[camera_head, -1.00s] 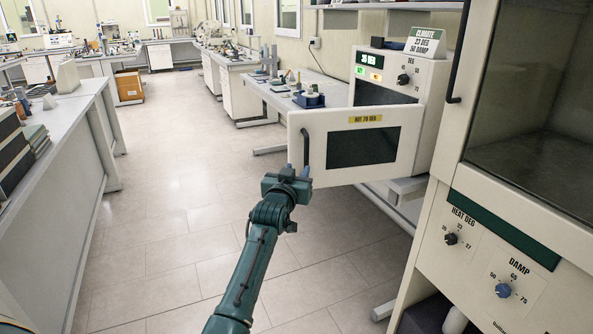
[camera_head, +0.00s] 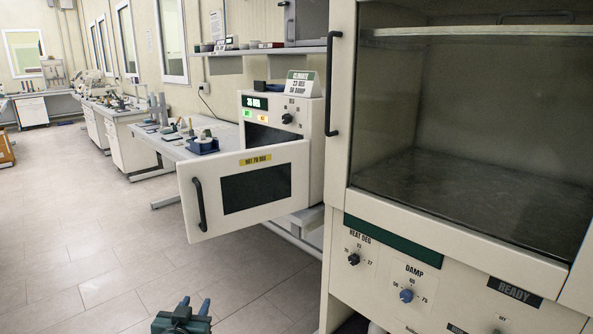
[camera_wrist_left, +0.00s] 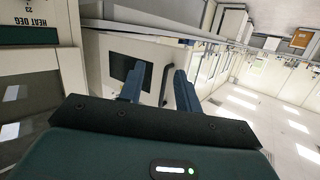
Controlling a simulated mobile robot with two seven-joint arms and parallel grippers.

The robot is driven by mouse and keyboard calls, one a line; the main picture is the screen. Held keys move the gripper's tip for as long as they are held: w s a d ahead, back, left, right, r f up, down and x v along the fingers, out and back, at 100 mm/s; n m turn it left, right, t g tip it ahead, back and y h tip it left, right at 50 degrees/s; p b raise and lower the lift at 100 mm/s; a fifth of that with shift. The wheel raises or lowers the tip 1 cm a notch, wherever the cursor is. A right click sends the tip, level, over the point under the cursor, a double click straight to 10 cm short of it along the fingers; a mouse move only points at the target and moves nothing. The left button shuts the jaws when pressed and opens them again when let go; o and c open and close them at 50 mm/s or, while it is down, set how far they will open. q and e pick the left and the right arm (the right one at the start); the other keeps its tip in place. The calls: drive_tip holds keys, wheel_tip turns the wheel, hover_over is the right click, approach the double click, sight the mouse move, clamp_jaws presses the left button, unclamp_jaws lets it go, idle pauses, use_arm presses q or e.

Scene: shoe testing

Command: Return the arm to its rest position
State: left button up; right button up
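My left gripper (camera_head: 195,303) shows at the bottom edge of the head view, below the open oven door (camera_head: 258,187). Its two blue fingers stand apart with nothing between them, so it is open and empty. In the left wrist view the fingers (camera_wrist_left: 158,82) are also spread, with the door's dark handle (camera_wrist_left: 167,82) beyond them. In the head view the handle (camera_head: 199,204) is clear of the gripper. My right gripper is in neither current view.
A large cabinet with a glass front (camera_head: 455,125) and knobs fills the right side. The small oven (camera_head: 311,130) has its door standing open. A bench (camera_head: 165,146) with small items runs behind it.

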use_arm(q)
drive_tip(key=s+d+f+g+h, duration=0.1)
drive_tip(key=s+d+f, duration=0.2)
drive_tip(key=s, duration=0.7)
drive_tip(key=s+d+f+m+g+h, duration=0.1)
drive_tip(key=s+d+f+g, duration=0.1)
drive_tip(key=s+f, duration=0.4)
drive_tip(key=s+d+f+m+g+h, duration=0.1)
drive_tip(key=s+d+f, duration=0.3)
drive_tip(key=s, duration=1)
drive_tip(key=shift+s+f+g+h, duration=0.15)
drive_tip(key=shift+f+g+h, duration=0.15)
drive_tip(key=shift+g, duration=0.4)
